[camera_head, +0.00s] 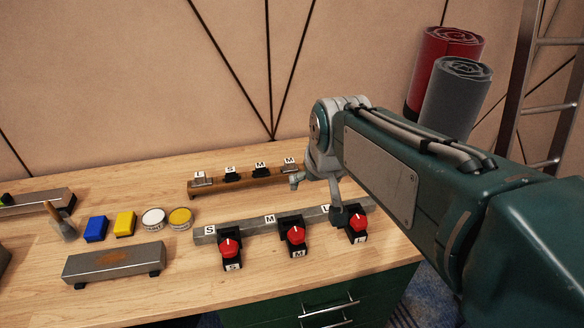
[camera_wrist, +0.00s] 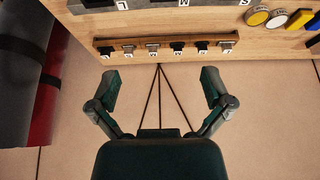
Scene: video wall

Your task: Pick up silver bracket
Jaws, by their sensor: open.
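A wooden rack (camera_head: 240,186) near the back of the bench holds a row of small silver and black brackets with letter labels. A silver bracket (camera_head: 201,180) sits at its left end, marked L; another silver bracket (camera_head: 290,168), marked M, sits beside my gripper. In the wrist view, which is upside down, silver brackets (camera_wrist: 226,44) and black brackets (camera_wrist: 177,46) show along the rack. My gripper (camera_wrist: 160,88) is open and empty, its fingers apart and clear of the rack. My arm hides the rack's right part in the head view.
A grey bar (camera_head: 245,232) with red-knobbed clamps lies in front of the rack. A grey block (camera_head: 112,262), blue and yellow blocks, two tins and a brush lie left. Rolled mats (camera_head: 455,95) and a ladder (camera_head: 545,80) stand right.

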